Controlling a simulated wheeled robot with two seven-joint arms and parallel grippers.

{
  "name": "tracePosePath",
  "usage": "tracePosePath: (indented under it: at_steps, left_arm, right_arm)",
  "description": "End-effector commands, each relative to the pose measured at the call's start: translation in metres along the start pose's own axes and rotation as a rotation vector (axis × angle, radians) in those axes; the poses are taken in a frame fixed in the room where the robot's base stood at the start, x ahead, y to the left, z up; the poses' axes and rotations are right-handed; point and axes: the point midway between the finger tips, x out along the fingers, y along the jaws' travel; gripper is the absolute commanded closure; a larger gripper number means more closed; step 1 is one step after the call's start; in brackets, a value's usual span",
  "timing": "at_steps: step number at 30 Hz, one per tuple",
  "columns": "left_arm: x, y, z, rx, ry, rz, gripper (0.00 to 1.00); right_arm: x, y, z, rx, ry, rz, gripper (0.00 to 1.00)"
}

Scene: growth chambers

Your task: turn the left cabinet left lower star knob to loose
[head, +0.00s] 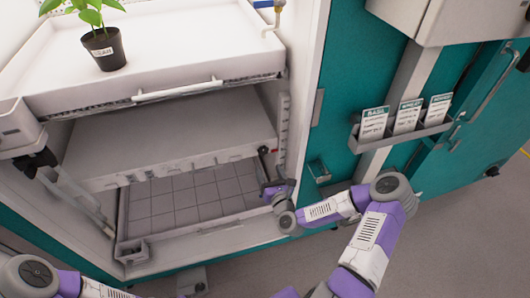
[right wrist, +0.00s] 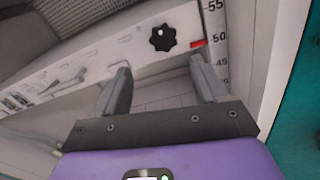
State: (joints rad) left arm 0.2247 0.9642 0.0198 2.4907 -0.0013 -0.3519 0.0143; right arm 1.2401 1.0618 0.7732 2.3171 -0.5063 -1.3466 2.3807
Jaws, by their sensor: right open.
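A black star knob (right wrist: 163,38) shows in the right wrist view, on the pale front edge of a shelf (right wrist: 100,60), left of a red marker and a number scale. My right gripper (right wrist: 160,68) is open and empty. The knob is just beyond its fingertips, roughly centred between them, and looks untouched. In the head view my right gripper (head: 267,172) is at the right end of the open cabinet's lower shelf (head: 170,150); I cannot make out the knob there. I cannot tell the knob's tightness. My left gripper is not in view.
A potted plant (head: 103,48) stands on the upper tray (head: 190,62). A black fitting (head: 35,162) hangs at the cabinet's left side. A card holder (head: 405,135) with labelled cards is on the teal front to the right. The gridded cabinet floor (head: 180,200) looks clear.

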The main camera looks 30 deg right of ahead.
Motion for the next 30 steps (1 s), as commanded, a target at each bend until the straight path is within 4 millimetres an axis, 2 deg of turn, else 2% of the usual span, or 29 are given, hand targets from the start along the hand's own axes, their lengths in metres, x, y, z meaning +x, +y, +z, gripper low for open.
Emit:
tracePosePath:
  at_steps: [5,12,16,21,28,30]
  left_arm:
    - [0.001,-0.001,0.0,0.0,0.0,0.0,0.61]
    - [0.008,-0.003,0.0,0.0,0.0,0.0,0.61]
    - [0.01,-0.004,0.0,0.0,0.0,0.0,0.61]
    - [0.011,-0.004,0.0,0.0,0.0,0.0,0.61]
    - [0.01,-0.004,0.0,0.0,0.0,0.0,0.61]
    - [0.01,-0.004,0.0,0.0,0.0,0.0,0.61]
  right_arm:
    - [0.013,-0.007,0.008,0.043,-0.028,-0.018,0.28]
    - [0.052,-0.007,0.008,0.041,-0.027,-0.018,0.28]
    - [0.067,-0.007,0.008,0.041,-0.024,-0.018,0.28]
    - [0.075,-0.007,0.008,0.042,-0.022,-0.017,0.28]
    - [0.076,-0.007,0.008,0.042,-0.021,-0.018,0.28]
    - [0.076,-0.007,0.008,0.042,-0.021,-0.018,0.39]
